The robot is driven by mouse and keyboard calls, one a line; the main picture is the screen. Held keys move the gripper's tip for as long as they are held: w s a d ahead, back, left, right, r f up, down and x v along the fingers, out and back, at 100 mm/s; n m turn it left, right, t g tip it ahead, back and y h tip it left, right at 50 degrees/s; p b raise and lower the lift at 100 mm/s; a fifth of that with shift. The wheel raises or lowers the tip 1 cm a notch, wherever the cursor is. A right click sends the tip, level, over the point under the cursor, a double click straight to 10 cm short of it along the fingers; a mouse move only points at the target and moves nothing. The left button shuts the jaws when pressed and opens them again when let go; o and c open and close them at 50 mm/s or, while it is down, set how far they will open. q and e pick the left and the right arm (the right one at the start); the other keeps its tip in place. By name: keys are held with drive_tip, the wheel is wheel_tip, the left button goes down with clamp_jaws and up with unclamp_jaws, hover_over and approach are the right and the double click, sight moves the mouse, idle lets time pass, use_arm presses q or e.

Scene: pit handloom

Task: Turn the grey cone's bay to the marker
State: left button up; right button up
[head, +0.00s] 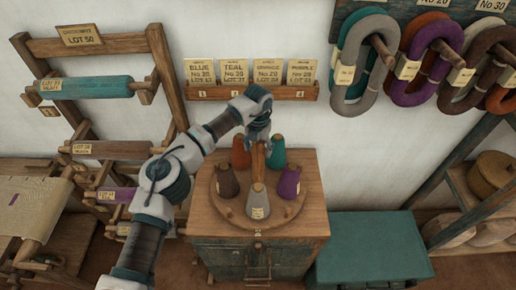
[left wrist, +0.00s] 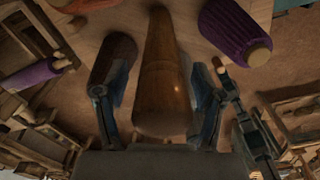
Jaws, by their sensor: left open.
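The grey cone (head: 258,203) stands upright at the front of a round wooden turntable (head: 232,213) on a cabinet. A wooden post (head: 258,166) rises from the turntable's middle. My left gripper (head: 258,140) is over the post's top. In the left wrist view its open fingers (left wrist: 160,118) stand either side of the post (left wrist: 160,70), with visible gaps. My right gripper is not in view.
Also on the turntable are a brown cone (head: 228,182), an orange cone (head: 240,153), a teal cone (head: 277,152) and a purple cone (head: 289,183). A card rack (head: 250,91) is on the wall behind. A teal-topped bench (head: 370,248) stands right of the cabinet.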

use_arm(q)
wheel_tip(320, 180, up, 12)
drive_tip(key=shift+d+f, duration=0.1)
drive_tip(key=shift+f, duration=0.1)
idle(0.4)
